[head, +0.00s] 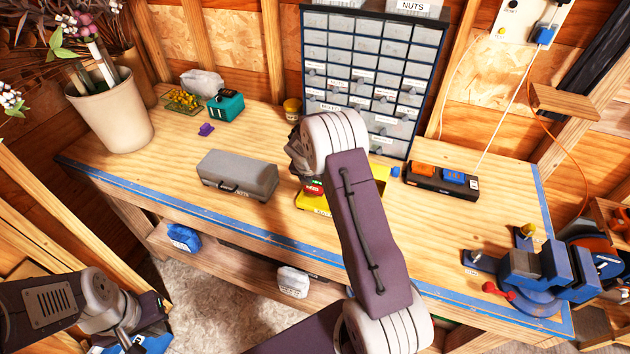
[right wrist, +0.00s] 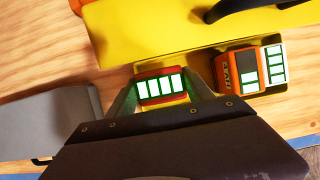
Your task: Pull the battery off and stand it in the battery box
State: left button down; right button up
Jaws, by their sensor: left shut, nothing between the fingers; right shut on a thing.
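The battery (right wrist: 160,87) is a red block with a row of green-lit bars. My right gripper (right wrist: 163,94) is shut on it, one finger at each side. In the head view a bit of red (head: 312,188) shows beside my right wrist, over the yellow battery box (head: 309,204); my arm hides the fingers and much of the box. My left gripper (head: 130,332) is shut and empty at the lower left, away from the bench.
An orange block with lit green bars (right wrist: 240,72) is close right of the held battery. A grey toolbox (head: 238,176) stands left of the box. A black charger (head: 440,181) with orange and blue blocks is right. A blue vise (head: 535,275) is at front right. Bench front is clear.

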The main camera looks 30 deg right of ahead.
jog(key=shift+r, duration=0.1)
jog(key=shift+p, duration=0.4)
dwell(0.5)
jog(key=shift+f+b, duration=0.9)
jog(key=shift+f, duration=0.75)
jog(key=shift+f, duration=0.35)
jog(key=o, duration=1.6)
jog(key=shift+o, duration=0.2)
jog(key=shift+s+d, duration=0.1)
jog(key=shift+d, duration=0.05)
jog(key=shift+w+r, duration=0.1)
jog(key=shift+w, duration=0.1)
